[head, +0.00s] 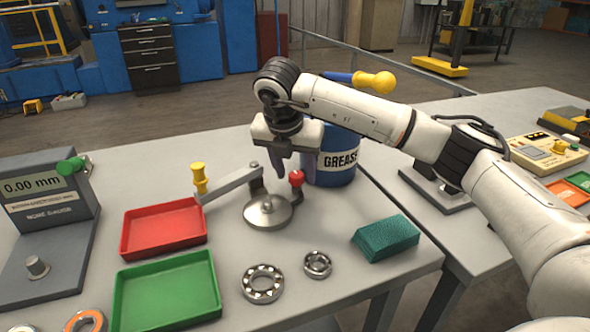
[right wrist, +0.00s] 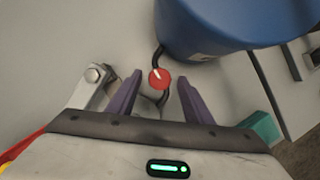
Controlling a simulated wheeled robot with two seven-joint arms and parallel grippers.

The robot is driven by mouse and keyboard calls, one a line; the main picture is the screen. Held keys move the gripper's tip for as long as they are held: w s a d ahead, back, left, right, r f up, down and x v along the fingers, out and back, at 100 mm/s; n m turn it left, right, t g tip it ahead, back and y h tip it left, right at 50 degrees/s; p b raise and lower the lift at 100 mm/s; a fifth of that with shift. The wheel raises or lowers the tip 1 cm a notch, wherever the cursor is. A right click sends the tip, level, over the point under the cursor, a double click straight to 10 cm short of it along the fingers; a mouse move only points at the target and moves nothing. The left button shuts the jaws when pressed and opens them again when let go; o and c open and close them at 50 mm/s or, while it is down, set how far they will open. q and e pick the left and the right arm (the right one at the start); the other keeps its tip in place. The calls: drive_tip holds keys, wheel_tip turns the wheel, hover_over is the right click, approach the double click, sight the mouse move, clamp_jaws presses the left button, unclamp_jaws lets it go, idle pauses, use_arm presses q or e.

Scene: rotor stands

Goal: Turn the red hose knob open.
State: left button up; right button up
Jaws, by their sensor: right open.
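The red hose knob (head: 296,178) sits on a black hose beside the round metal rotor stand (head: 268,211), in front of the blue grease drum (head: 337,160). In the right wrist view the red knob (right wrist: 159,78) has a white mark and lies just ahead of and between the two purple fingertips. My right gripper (head: 293,172) points down over the stand, close to the knob. In the right wrist view my right gripper (right wrist: 161,80) is open, with clear gaps between fingers and knob. My left gripper is not in view.
Red (head: 165,228) and green (head: 167,292) trays, bearings (head: 262,284), a teal block (head: 386,238) and a gauge (head: 45,200) stand on the table. Bare table lies in between.

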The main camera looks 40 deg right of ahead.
drive_tip(key=c, duration=1.1)
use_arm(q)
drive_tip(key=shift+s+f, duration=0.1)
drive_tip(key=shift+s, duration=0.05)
use_arm(e)
drive_tip(key=shift+o, duration=0.2)
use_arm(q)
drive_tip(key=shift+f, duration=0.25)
use_arm(e)
drive_tip(key=shift+n, duration=0.3)
drive_tip(key=n+b, duration=0.1)
drive_tip(key=n+t+y, duration=0.1)
drive_tip(key=shift+s+d+n+b, duration=0.15)
drive_tip(key=shift+n+b, duration=0.25)
drive_tip(key=shift+n, duration=0.7)
drive_tip(key=shift+d+n+y+b, duration=0.1)
drive_tip(key=shift+n+y+b, duration=0.3)
drive_tip(key=shift+n, duration=0.2)
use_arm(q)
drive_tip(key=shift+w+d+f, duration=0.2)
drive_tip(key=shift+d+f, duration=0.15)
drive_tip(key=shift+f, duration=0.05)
use_arm(e)
drive_tip(key=shift+n+t+y, duration=0.3)
drive_tip(key=shift+n, duration=0.4)
drive_tip(key=shift+r, duration=0.1)
